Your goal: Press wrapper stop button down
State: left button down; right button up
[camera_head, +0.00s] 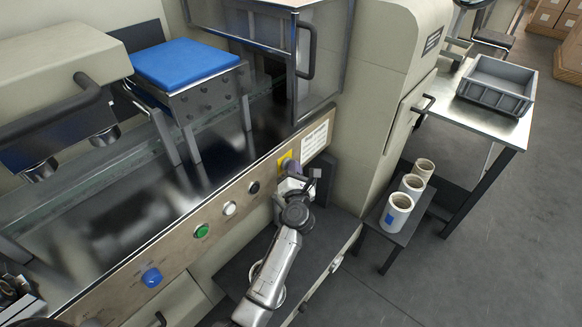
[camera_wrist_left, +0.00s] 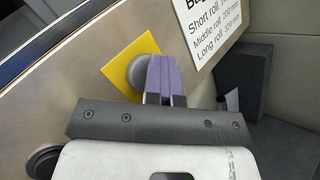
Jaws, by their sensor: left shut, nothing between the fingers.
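The stop button (camera_wrist_left: 137,74) is a round grey knob on a yellow square plate (camera_wrist_left: 119,62), set in the machine's front panel. In the head view the yellow plate (camera_head: 284,160) shows at the right part of the panel, with the button mostly hidden by my gripper. My left gripper (camera_head: 292,168) is shut and empty. In the wrist view its purple fingertips (camera_wrist_left: 161,76) are at the button's right side and overlap it; whether they touch it or how far it is pressed I cannot tell. My right gripper is not in view.
Along the panel are a black button (camera_head: 254,187), a white button (camera_head: 230,208), a green button (camera_head: 202,230) and a blue knob (camera_head: 152,277). A white printed label (camera_head: 315,138) is right of the yellow plate. A small stand with white rolls (camera_head: 397,212) is at right.

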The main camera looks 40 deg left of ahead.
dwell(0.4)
pick_arm(q)
jog(key=shift+w+d+r, duration=0.1)
jog(key=shift+d, duration=2.8)
